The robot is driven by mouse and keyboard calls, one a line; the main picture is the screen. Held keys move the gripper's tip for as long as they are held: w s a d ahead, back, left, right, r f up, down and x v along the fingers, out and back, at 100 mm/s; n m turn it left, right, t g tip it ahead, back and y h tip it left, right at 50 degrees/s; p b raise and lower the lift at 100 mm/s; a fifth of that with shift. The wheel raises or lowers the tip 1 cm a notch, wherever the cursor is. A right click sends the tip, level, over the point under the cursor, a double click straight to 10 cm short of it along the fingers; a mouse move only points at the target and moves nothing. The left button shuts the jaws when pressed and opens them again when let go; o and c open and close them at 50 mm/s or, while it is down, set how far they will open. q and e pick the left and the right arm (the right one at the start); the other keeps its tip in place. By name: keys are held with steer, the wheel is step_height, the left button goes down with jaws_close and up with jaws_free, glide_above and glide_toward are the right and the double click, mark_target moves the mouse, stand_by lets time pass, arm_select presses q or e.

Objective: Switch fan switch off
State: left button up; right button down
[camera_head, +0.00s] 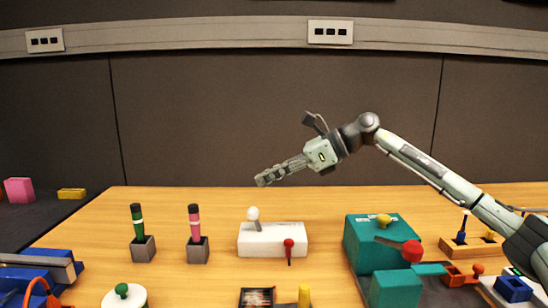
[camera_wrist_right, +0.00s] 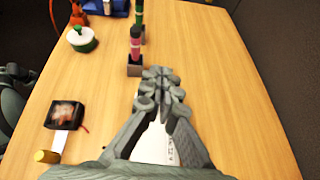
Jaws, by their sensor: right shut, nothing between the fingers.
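A white switch box (camera_head: 272,240) sits mid-table. It has a white-knobbed lever (camera_head: 253,214) on top and a red-knobbed lever (camera_head: 289,243) at its front. No readable label shows which control is the fan switch. A dark square device (camera_head: 257,299), possibly the fan, lies in front of the box, and it also shows in the right wrist view (camera_wrist_right: 65,115). My right gripper (camera_head: 263,180) is shut and empty, above the white box and apart from it. In the wrist view the gripper (camera_wrist_right: 160,82) hides most of the white box (camera_wrist_right: 153,145). My left gripper is out of view.
A teal box (camera_head: 362,244) with a red knob (camera_head: 411,251) stands right. A yellow knob (camera_head: 304,296) is in front. Bare table lies behind the box.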

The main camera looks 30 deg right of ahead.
steer(key=shift+s+d+r, duration=0.15)
steer(key=shift+r, duration=0.4)
steer(key=shift+s+d+r, duration=0.1)
steer(key=shift+r, duration=0.5)
steer(key=shift+s+d+r, duration=0.15)
steer(key=shift+r, duration=0.4)
